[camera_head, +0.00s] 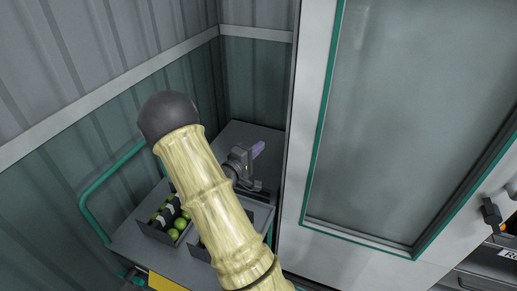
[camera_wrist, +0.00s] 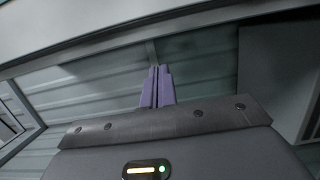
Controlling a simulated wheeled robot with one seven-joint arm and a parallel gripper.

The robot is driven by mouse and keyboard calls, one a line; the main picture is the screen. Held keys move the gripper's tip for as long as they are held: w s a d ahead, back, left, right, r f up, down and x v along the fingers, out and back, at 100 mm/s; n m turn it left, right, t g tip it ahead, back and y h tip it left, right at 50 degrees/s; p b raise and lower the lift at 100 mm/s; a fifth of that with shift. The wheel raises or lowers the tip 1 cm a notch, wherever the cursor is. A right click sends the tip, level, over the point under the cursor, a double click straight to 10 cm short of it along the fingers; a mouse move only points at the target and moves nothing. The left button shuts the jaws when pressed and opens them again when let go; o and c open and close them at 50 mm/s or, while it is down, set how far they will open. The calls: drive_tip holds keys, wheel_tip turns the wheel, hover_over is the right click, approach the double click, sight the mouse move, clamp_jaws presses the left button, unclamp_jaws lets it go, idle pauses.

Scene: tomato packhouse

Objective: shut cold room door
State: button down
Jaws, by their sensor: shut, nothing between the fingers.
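The cold room door (camera_head: 300,145) stands at the right in the head view, a pale panel with a large window framed in green. A dark handle (camera_head: 491,211) shows near its right side. My gripper (camera_head: 258,149) is left of the door, above a cart, with its purple fingers pointing up and right. In the wrist view the purple fingers (camera_wrist: 157,87) are together with nothing between them. My arm hides part of the cart. I cannot tell from these views whether the gripper touches the door.
A grey cart (camera_head: 134,240) with a green rail (camera_head: 104,184) stands at the lower left. It carries dark trays (camera_head: 157,234) with green tomatoes (camera_head: 174,234). Corrugated walls (camera_head: 75,70) meet in a corner behind it. A labelled grey thing (camera_head: 480,281) is at the lower right.

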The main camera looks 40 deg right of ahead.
drive_tip(key=s+d+p, duration=0.2)
drive_tip(key=d+p, duration=0.1)
drive_tip(key=d, duration=0.6)
idle(0.3)
